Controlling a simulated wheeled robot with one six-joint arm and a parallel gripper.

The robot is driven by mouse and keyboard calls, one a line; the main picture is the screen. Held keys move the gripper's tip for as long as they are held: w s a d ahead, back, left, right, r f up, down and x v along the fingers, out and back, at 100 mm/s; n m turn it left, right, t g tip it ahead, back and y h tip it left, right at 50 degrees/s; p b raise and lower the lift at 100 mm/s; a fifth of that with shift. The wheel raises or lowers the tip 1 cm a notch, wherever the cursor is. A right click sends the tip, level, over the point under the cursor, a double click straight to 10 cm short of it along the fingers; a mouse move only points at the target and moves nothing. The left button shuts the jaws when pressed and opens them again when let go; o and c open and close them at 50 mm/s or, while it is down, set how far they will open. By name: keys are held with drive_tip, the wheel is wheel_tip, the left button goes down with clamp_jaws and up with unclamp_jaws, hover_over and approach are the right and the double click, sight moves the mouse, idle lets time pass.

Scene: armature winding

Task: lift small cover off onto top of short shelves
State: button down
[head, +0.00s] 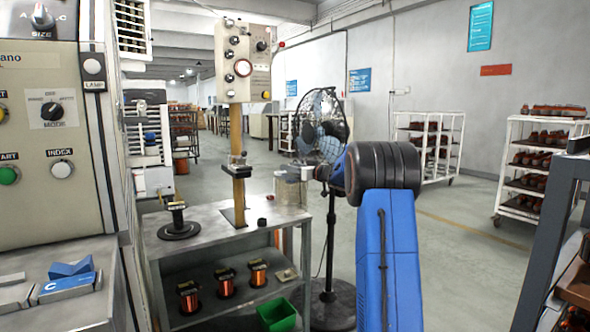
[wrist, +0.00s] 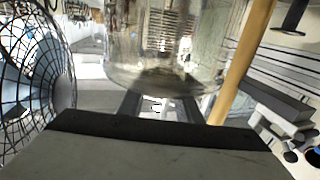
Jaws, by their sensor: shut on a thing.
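The small cover is a clear, glass-like cylinder (head: 291,194). In the head view it hangs at my gripper (head: 294,174), right of the wooden post and by the right end of the short shelves (head: 215,238). In the wrist view the cover (wrist: 165,55) fills the top middle, with its rounded lower edge showing. My gripper (wrist: 155,106) is shut on it, with its dark fingers reaching to the glass. Whether the cover touches the shelf top cannot be told. On the shelf top, a dark spool on a round black base (head: 179,224) stands uncovered at the left.
The wooden post (head: 237,130) carries a control box (head: 244,62) and rises through the shelf top. A black pedestal fan (head: 322,125) stands close behind my gripper. Copper spools (head: 225,281) and a green bin (head: 277,315) sit on the lower shelf. The shelf top's middle is mostly clear.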

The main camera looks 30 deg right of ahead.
drive_tip(key=w+f, duration=0.1)
drive_tip(key=w, duration=1.1)
drive_tip(key=shift+f, duration=2.1)
drive_tip(key=c, duration=1.2)
unclamp_jaws()
drive_tip(key=shift+s, duration=0.1)
